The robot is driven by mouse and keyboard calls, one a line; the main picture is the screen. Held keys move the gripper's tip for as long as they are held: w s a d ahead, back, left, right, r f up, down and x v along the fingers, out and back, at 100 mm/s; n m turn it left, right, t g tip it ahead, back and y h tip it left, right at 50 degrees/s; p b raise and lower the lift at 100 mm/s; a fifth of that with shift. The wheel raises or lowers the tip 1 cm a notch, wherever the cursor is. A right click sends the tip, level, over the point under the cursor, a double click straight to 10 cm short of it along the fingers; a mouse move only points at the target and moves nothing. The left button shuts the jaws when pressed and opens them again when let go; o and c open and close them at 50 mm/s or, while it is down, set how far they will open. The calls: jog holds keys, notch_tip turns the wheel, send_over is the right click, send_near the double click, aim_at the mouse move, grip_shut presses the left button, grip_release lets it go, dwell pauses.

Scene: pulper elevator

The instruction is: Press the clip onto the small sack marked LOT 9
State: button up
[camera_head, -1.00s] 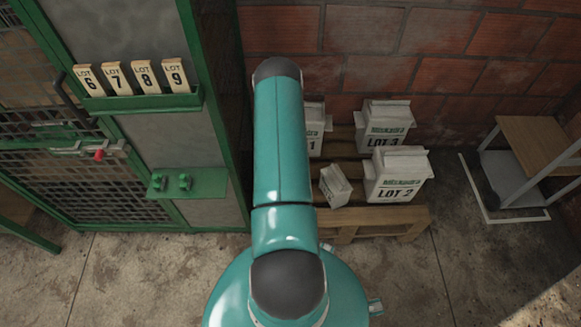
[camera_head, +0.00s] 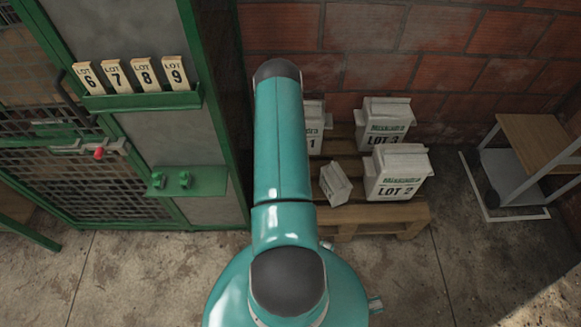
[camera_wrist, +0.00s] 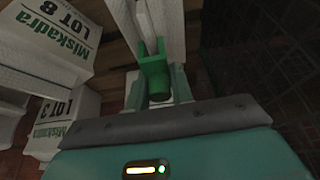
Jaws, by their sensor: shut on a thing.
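In the wrist view my gripper (camera_wrist: 158,92) is shut on a green clip (camera_wrist: 153,72). The clip's prongs point up the picture at the lower end of a narrow white sack (camera_wrist: 166,25). The clip looks to be at or against this sack; I cannot tell whether it grips it. No marking shows on this sack, so I cannot tell whether it is LOT 9. In the head view my arm hides the gripper, the clip and whatever is behind them.
A sack marked LOT 8 (camera_wrist: 50,40) is close by on the left. Sacks LOT 3 (camera_head: 385,124) and LOT 2 (camera_head: 397,172), and a small sack (camera_head: 335,183), are on a wooden pallet (camera_head: 410,216). A trolley (camera_head: 525,160) is at right. Green cage (camera_head: 215,110) is at left.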

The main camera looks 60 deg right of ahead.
jog(key=shift+f, duration=0.6)
jog(key=o, duration=1.5)
jog(key=shift+r, duration=0.15)
jog(key=shift+r, duration=3.4)
grip_shut()
